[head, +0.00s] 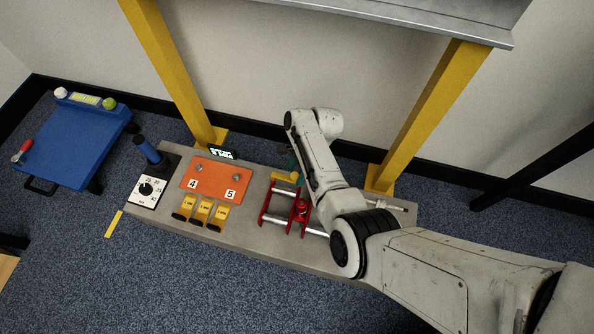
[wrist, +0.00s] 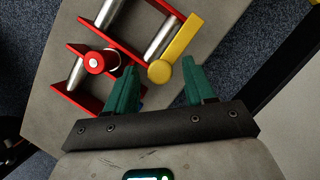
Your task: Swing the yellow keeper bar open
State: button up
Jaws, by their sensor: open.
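The yellow keeper bar (wrist: 181,42) shows in the wrist view, running diagonally from a round yellow end to a square end, alongside a silver roller. In the head view a small part of it (head: 284,177) shows behind the red frame. The red frame (wrist: 94,25) carries silver rollers and a round red knob; it also shows in the head view (head: 265,203). My gripper (wrist: 160,75) has two green fingers, open and empty. The bar's round end appears between the fingertips; I cannot tell whether they touch it. In the head view my arm mostly hides the gripper.
The grey bench (head: 262,240) also holds an orange plate (head: 212,176) numbered 4 and 5, several yellow pedals, and a dial (head: 147,190) with a blue-handled lever. Yellow posts (head: 172,70) stand behind the bench. A blue cart (head: 68,143) is at the left.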

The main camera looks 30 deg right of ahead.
grip_shut()
dwell(0.3)
jog(key=shift+w+d, duration=0.1)
